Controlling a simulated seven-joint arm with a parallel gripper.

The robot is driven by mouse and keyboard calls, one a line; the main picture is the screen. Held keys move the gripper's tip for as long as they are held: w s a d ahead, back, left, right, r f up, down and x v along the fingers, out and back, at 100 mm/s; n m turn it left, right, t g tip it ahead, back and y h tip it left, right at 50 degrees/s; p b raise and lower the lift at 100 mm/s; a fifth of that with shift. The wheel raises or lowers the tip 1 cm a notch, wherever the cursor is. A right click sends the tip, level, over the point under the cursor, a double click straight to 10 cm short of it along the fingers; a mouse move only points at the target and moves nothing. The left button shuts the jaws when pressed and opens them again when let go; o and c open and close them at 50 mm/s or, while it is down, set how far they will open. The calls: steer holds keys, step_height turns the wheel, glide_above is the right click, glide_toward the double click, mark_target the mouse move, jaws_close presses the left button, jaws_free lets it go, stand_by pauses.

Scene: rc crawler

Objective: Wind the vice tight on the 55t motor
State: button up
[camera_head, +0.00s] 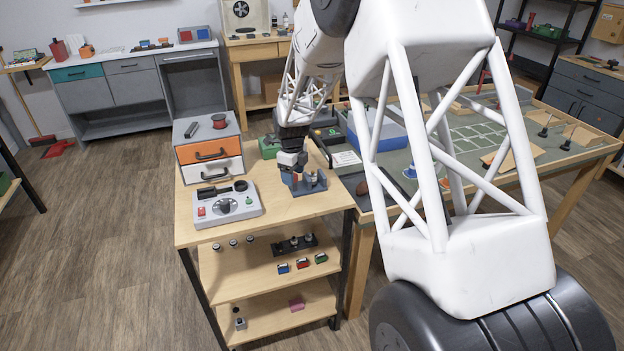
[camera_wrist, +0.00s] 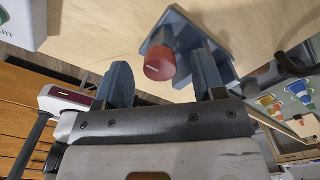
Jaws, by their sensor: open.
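The blue-grey vice (camera_head: 311,183) stands on the small wooden bench in the head view, and its body also shows in the wrist view (camera_wrist: 176,27). A red round knob-like piece (camera_wrist: 160,64) projects from it toward my camera. My gripper (camera_wrist: 163,60) is open at the vice, with one blue-grey finger on each side of the red piece. A gap shows on both sides, and I see no grip on it. In the head view my gripper (camera_head: 292,160) is small and partly merges with the vice. I cannot make out the 55t motor or what the jaws hold.
A grey device with a dial (camera_head: 226,203) lies left of the vice. An orange and white drawer unit (camera_head: 208,150) stands behind it. Small cylinders (camera_head: 233,243) and a dark rack (camera_head: 294,246) sit on the shelf below. A green-topped table (camera_head: 470,140) adjoins at right.

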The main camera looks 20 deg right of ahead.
steer(key=shift+r, duration=3)
steer(key=shift+s+r, duration=0.35)
steer(key=s+a+r+n+t, duration=0.1)
steer(key=s+a+r+n, duration=0.1)
steer(key=s+r+n, duration=0.7)
steer(key=s+a+r+n, duration=0.1)
steer(key=s+r+n, duration=0.35)
steer(key=s, duration=0.85)
steer(key=s+a+n+t, duration=0.1)
steer(key=s+n, duration=1.2)
steer(key=s, duration=1.1)
steer(key=shift+s+a+r+t, duration=0.3)
steer(key=shift+s+a+r, duration=0.1)
steer(key=shift+r, duration=0.05)
